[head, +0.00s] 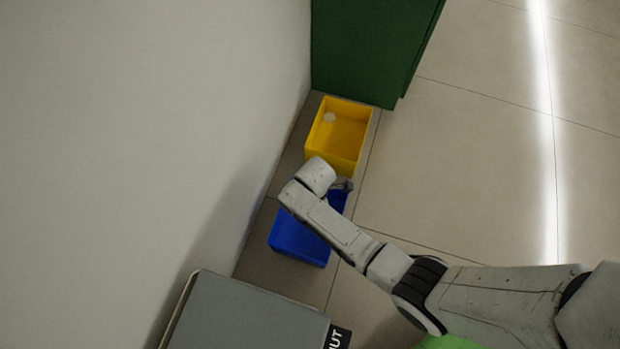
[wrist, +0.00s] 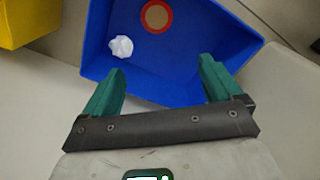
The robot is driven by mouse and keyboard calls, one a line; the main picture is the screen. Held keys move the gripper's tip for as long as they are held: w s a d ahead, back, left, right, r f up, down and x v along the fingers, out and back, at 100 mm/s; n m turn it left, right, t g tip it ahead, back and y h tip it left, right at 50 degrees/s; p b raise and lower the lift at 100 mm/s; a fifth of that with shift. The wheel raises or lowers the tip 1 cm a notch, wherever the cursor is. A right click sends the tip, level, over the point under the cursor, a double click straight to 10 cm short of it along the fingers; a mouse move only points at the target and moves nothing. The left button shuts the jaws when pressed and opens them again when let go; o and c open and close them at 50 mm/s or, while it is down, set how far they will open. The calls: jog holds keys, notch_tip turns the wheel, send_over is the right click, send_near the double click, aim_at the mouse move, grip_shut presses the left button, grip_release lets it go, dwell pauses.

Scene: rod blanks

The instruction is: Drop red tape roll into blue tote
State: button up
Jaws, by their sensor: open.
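The blue tote (head: 290,238) stands on the floor beside the wall, partly hidden behind my arm in the head view. In the wrist view the blue tote (wrist: 180,82) lies below my gripper (wrist: 160,70), whose green fingers are wide apart with nothing between them. The red tape roll (wrist: 145,17), a red ring with a tan middle, lies flat inside the tote, on its floor, apart from the fingers and cut slightly by the top edge of the picture. The roll is hidden in the head view.
A white crumpled piece (wrist: 121,46) lies in the blue tote. A yellow tote (head: 338,140) with a small white thing stands just beyond it, before a green cabinet (head: 370,45). A grey box (head: 245,318) stands nearer. The wall is left; tiled floor at right is clear.

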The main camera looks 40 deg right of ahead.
notch_tip(320, 180, up, 10)
jog(key=p, duration=0.4)
jog(key=shift+f, duration=0.1)
